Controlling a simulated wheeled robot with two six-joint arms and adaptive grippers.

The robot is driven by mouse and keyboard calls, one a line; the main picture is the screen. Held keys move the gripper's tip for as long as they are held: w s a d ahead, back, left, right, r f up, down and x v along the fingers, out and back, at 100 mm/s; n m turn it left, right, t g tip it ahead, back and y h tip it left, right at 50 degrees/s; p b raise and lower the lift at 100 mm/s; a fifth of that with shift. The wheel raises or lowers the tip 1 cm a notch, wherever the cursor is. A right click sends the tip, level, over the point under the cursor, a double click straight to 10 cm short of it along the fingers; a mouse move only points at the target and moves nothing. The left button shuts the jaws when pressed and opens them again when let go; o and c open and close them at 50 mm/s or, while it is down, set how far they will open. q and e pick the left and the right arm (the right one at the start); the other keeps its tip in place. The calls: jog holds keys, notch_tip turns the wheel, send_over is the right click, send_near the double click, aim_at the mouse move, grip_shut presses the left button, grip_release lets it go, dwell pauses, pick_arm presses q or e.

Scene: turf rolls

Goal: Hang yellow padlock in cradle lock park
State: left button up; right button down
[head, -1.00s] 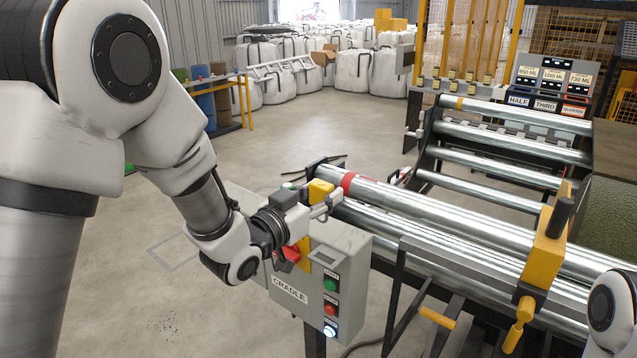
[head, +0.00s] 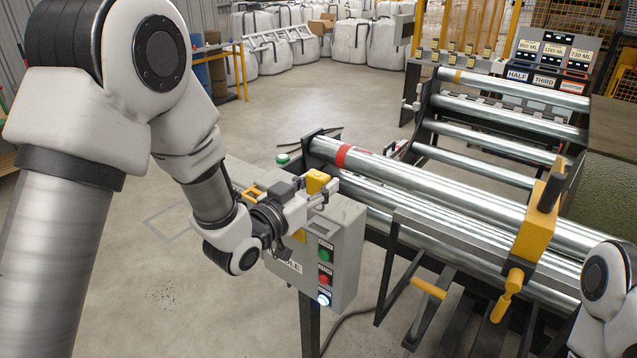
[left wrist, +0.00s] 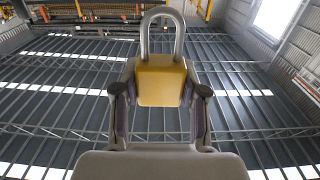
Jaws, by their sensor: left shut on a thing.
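My right gripper is out of view.
Long steel rollers (head: 430,185) run beside the box, with a yellow clamp block (head: 537,220) on them. The box front carries green, red and lit white buttons. Open floor (head: 170,285) lies left of the box.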

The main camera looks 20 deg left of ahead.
aim_at(319, 211)
pick_arm(q)
notch_tip(319, 211, down, 3)
jog(key=shift+d+f+b, duration=0.1)
jog(key=shift+d+b, duration=0.05)
jog(key=shift+b, duration=0.9)
jog(key=shift+f, duration=0.1)
jog(key=shift+b, duration=0.45)
dwell(0.4)
jog(key=shift+f+b, duration=2.25)
jog(key=shift+f, duration=0.3)
jog(key=o, duration=1.3)
